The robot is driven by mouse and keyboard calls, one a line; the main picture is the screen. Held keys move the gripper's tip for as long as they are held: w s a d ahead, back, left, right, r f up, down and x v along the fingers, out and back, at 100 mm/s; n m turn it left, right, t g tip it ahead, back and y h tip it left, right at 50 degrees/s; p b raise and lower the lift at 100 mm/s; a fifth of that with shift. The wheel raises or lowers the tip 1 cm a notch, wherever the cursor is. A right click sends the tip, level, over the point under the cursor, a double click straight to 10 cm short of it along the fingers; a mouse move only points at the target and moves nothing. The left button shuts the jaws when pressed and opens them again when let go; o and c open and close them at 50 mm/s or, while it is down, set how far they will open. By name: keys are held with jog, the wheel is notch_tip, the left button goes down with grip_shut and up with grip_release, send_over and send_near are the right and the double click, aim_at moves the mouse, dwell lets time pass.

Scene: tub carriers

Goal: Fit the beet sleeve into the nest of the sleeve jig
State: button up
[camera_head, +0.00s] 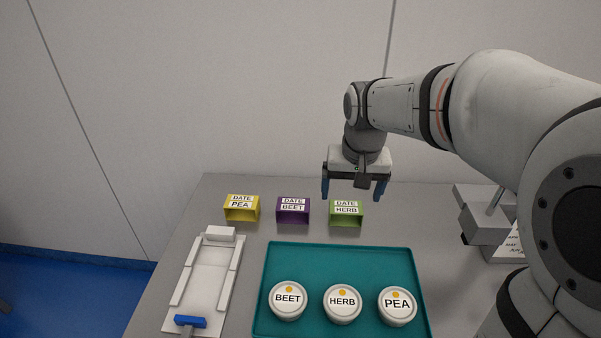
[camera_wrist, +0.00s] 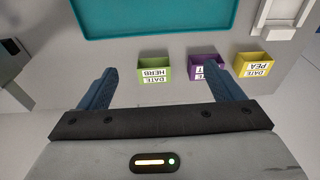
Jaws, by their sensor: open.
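The beet sleeve (camera_head: 293,217) is a purple open box with a white label reading DATE BEET. It stands on the table between the yellow and green sleeves, and in the wrist view (camera_wrist: 206,57) my right-hand finger partly covers it. A white plate with two side rails, an end block and a blue-handled part, apparently the sleeve jig (camera_head: 205,283), lies at the table's left; nothing purple is in it. My gripper (camera_head: 352,196) is open and empty, pointing down above and behind the green sleeve. It also shows in the wrist view (camera_wrist: 162,67).
The yellow pea sleeve (camera_head: 241,214) and green herb sleeve (camera_head: 346,219) flank the beet sleeve. A teal tray (camera_head: 340,258) in front holds three white lidded tubs marked BEET, HERB and PEA. A grey device (camera_head: 484,220) with a white sign stands at right.

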jog(key=shift+o, duration=1.2)
jog(key=w+a+f+g+b, duration=0.1)
jog(key=w+a+f, duration=0.5)
jog(key=w, duration=0.4)
jog(key=shift+w, duration=0.15)
jog(key=g+b, duration=0.1)
send_over(293, 207)
notch_tip(293, 207, down, 10)
jog(key=shift+w+f, duration=0.1)
jog(key=shift+f, duration=0.05)
notch_tip(293, 207, down, 8)
jog(key=shift+r+p, duration=0.15)
jog(key=shift+p, duration=0.75)
jog(key=shift+c, duration=0.2)
jog(key=c, duration=0.7)
jog(key=shift+r, duration=0.15)
